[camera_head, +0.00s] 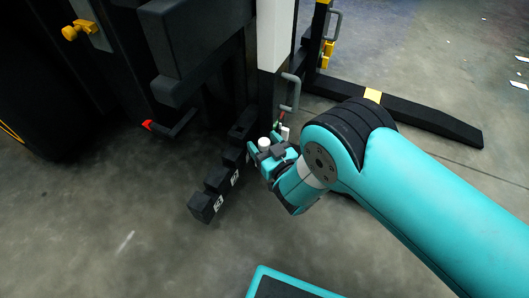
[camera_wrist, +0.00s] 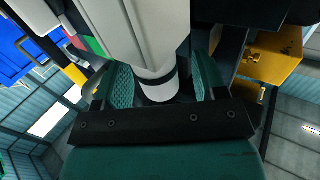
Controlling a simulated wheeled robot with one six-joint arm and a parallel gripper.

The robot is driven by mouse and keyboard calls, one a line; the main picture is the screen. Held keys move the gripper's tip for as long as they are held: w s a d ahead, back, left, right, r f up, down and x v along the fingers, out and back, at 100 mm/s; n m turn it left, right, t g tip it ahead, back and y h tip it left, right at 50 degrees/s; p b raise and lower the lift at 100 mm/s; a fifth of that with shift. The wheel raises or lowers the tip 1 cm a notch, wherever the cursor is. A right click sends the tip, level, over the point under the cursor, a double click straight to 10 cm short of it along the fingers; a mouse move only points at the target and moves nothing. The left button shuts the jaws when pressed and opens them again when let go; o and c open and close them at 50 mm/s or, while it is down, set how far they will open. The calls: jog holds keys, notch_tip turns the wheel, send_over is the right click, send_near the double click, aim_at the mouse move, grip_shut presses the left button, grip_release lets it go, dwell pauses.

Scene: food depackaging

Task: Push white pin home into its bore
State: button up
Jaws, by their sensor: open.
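The white pin (camera_head: 264,143) shows as a small white round top between the fingers of my gripper (camera_head: 262,150) in the head view. In the wrist view the pin (camera_wrist: 158,88) is a white cylinder with a grey band, between the two teal padded fingers of my gripper (camera_wrist: 162,82). The fingers are open, with a gap visible beside the pin. The bore is not visible, and I cannot tell how deep the pin sits.
Stepped black blocks with white number labels (camera_head: 206,206) stand left of my gripper. A white post (camera_head: 275,35) rises behind it, with a grey handle (camera_head: 290,92) to the right. A red-tipped lever (camera_head: 148,125) juts out at left.

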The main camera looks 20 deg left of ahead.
jog(key=c, duration=1.2)
jog(key=shift+o, duration=0.2)
jog(key=shift+r, duration=0.15)
notch_tip(320, 180, up, 20)
jog(key=p, duration=1.5)
jog(key=shift+p, duration=0.4)
notch_tip(320, 180, up, 10)
jog(key=p, duration=1)
jog(key=shift+p, duration=0.3)
jog(key=shift+w, duration=0.1)
